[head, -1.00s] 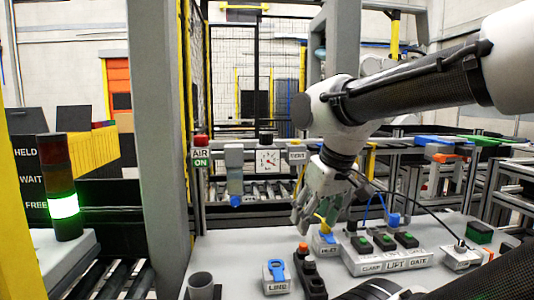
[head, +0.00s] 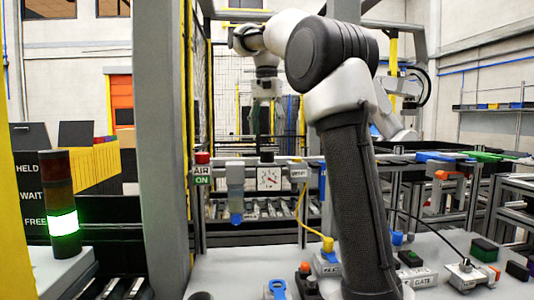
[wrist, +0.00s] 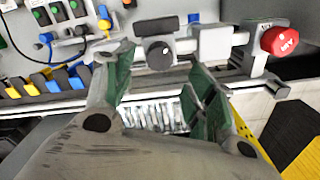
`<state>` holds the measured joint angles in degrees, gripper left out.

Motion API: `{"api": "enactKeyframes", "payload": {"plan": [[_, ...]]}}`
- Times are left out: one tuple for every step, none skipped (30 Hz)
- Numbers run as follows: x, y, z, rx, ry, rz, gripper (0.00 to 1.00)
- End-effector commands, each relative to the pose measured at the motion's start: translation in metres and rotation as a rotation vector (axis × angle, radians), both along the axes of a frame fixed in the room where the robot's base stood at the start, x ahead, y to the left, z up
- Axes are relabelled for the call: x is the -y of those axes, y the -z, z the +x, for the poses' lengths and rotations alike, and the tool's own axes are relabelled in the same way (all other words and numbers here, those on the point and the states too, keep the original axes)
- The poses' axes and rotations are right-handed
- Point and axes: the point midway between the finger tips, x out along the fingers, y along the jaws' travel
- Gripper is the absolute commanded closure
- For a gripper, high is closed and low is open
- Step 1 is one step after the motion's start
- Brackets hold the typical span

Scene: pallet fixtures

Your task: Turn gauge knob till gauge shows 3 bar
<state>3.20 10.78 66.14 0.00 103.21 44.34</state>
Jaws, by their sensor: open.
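The gauge (head: 269,179) has a white dial with a needle and sits on the rail across the cell, between the AIR and VENT labels. The reading is too small to tell. The black knob (head: 267,157) is on top of it. In the wrist view the round black knob (wrist: 158,54) with a pale mark lies between and beyond the fingers; the dial face cannot be seen there. My gripper (head: 264,118) points down above the gauge in the head view, apart from the knob. In the wrist view my gripper (wrist: 160,70) is open and empty.
A red AIR button (head: 202,158), also in the wrist view (wrist: 283,40), stands left of the gauge. A blue-tipped grey cylinder (head: 236,190) hangs between them. The VENT sign (head: 298,173) is on the right. The green lamp (head: 63,224) is lit at FREE.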

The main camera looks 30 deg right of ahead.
Motion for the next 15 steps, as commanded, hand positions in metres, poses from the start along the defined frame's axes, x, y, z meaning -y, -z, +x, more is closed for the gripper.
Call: {"api": "enactKeyframes", "payload": {"plan": [[0.0,0.004,0.0,-0.001,0.002,0.0,0.44],[0.0,0.008,0.0,-0.001,0.002,0.0,0.44],[0.0,0.013,-0.001,-0.003,0.002,0.0,0.44],[0.0,0.018,-0.001,-0.001,0.001,0.0,0.44],[0.0,0.023,-0.001,-0.002,0.001,0.001,0.44],[0.0,0.031,-0.001,-0.001,0.001,0.0,0.44],[0.0,0.036,-0.001,-0.003,0.001,0.0,0.44],[0.0,0.041,-0.001,-0.001,0.001,0.0,0.44],[0.0,0.048,-0.001,-0.001,0.0,0.0,0.44],[0.0,0.053,-0.001,-0.001,0.0,0.0,0.44],[0.0,0.057,-0.001,-0.001,0.0,0.0,0.44],[0.0,0.062,-0.001,0.0,0.0,0.0,0.44],[0.0,0.065,-0.001,0.0,0.0,0.0,0.44],[0.0,0.067,-0.001,0.0,0.0,0.0,0.44],[0.0,0.07,0.0,0.001,0.0,0.0,0.44]]}}
